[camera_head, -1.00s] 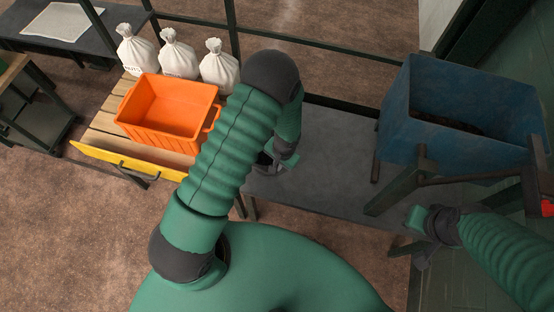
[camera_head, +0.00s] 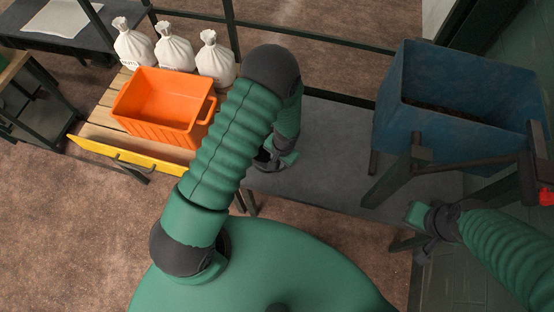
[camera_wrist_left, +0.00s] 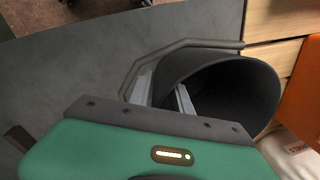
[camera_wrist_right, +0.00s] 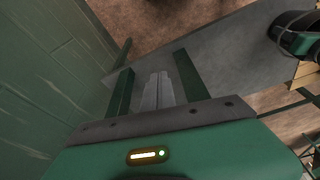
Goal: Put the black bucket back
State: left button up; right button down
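The black bucket (camera_wrist_left: 235,88) fills the right middle of the left wrist view, its dark mouth facing the camera and its grey handle (camera_wrist_left: 190,44) lying out to one side. In the head view, only a dark bit of it (camera_head: 261,159) shows beside my left gripper (camera_head: 272,164), at the bench's left end. My left gripper's fingers (camera_wrist_left: 165,92) stand apart, with the bucket wall between them, one inside the mouth and one outside. My right gripper (camera_head: 424,246) is low at the right, below the blue hopper. Its fingers (camera_wrist_right: 157,92) are together and empty.
A grey bench (camera_head: 330,165) has clear surface right of the bucket. A blue hopper (camera_head: 440,125) on a dark frame stands at its right. An orange bin (camera_head: 160,125) and several white sacks (camera_head: 174,52) are on a wooden-slat table with a yellow front (camera_head: 130,158).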

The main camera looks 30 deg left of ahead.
pick_arm(q)
jog(key=s+r+n+t, duration=0.1)
jog(key=s+r, duration=0.3)
jog(key=r, duration=0.8)
jog(key=s+d+r+t+h+p, duration=0.1)
jog(key=s+r, duration=0.3)
jog(key=r, duration=0.9)
jog(key=shift+d+r+n, duration=0.2)
jog(key=shift+d+n, duration=0.05)
jog(key=shift+n, duration=0.15)
jog(key=shift+s, duration=0.1)
